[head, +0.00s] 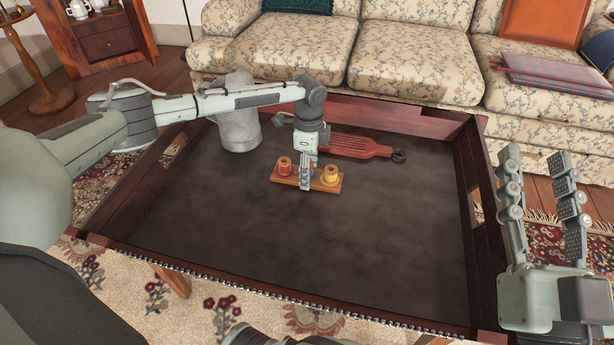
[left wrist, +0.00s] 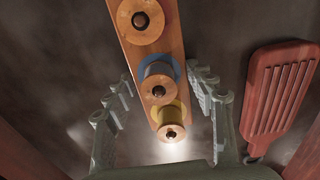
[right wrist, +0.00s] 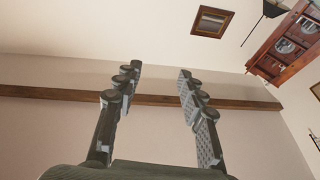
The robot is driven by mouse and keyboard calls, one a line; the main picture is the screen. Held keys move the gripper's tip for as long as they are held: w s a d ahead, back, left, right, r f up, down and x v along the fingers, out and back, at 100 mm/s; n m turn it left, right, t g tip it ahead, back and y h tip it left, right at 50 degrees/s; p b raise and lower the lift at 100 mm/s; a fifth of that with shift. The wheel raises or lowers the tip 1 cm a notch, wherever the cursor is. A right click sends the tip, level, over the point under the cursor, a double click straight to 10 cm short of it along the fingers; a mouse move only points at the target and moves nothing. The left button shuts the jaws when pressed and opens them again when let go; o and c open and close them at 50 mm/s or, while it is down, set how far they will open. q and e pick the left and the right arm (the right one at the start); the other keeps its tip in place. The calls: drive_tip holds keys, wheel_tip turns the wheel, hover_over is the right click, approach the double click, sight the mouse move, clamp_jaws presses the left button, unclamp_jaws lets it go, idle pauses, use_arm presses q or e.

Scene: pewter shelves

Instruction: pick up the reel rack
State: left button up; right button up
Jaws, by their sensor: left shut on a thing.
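The reel rack (head: 318,184) is a narrow orange-brown wooden board holding an orange-red reel (head: 284,165), a blue reel and a yellow reel (head: 330,174) in a row. It is near the middle of the dark tabletop. My left gripper (head: 305,181) reaches down over its middle and is shut on it, with one finger on each long side. In the left wrist view the rack (left wrist: 178,45) runs up between the two fingers, and the fingers partly hide it in the head view. My right gripper (head: 537,165) is open and empty at the far right, beyond the table's right rim.
A red slotted paddle (head: 350,146) lies behind the rack. A grey vessel (head: 238,130) stands back left, partly behind my left arm. A raised wooden rim (head: 470,190) surrounds the table. The front and right tabletop is clear. A floral sofa (head: 400,60) stands behind.

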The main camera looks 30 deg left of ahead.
use_arm(q)
drive_tip(key=c, duration=0.7)
drive_tip(key=shift+c, duration=0.2)
drive_tip(key=shift+r, duration=0.15)
